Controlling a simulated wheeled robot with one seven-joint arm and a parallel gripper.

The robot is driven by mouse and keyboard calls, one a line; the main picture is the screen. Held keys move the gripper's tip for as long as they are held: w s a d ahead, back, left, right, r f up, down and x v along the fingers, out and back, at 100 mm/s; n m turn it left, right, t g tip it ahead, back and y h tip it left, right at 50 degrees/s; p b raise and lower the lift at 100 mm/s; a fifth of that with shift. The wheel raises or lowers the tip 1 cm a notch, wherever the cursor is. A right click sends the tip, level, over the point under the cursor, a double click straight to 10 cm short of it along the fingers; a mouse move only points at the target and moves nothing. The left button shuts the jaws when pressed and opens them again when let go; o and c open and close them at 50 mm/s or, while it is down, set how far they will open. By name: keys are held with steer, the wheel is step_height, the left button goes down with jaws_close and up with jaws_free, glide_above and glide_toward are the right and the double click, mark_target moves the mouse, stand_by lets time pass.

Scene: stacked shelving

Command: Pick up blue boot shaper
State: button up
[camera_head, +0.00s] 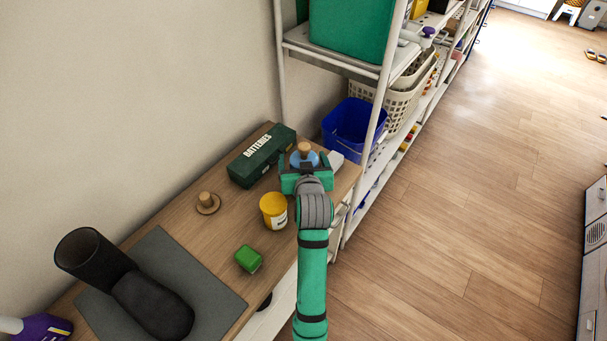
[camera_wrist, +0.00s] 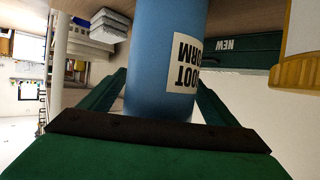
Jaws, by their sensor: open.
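The blue boot shaper (camera_head: 296,159) stands at the far end of the wooden cabinet top, with a wooden knob on top. In the wrist view it is a large blue cylinder (camera_wrist: 150,60) with a white label whose text reads upside down, "BOOT FORM". My gripper (camera_head: 305,176) is at the boot shaper, and my arm hides its lower part in the head view. In the wrist view my green fingers (camera_wrist: 160,103) are open, one on each side of the blue cylinder. I cannot tell whether they touch it.
A dark green batteries box (camera_head: 262,156) and a yellow tub (camera_head: 274,210) stand close by. A wooden knobbed piece (camera_head: 208,203), a green block (camera_head: 248,259) and a black boot (camera_head: 150,304) on a grey mat (camera_head: 218,296) are nearer. Shelving with a blue bucket (camera_head: 350,128) stands beyond.

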steer(key=shift+d, duration=0.1)
steer(key=c, duration=1.2)
steer(key=shift+r, duration=0.15)
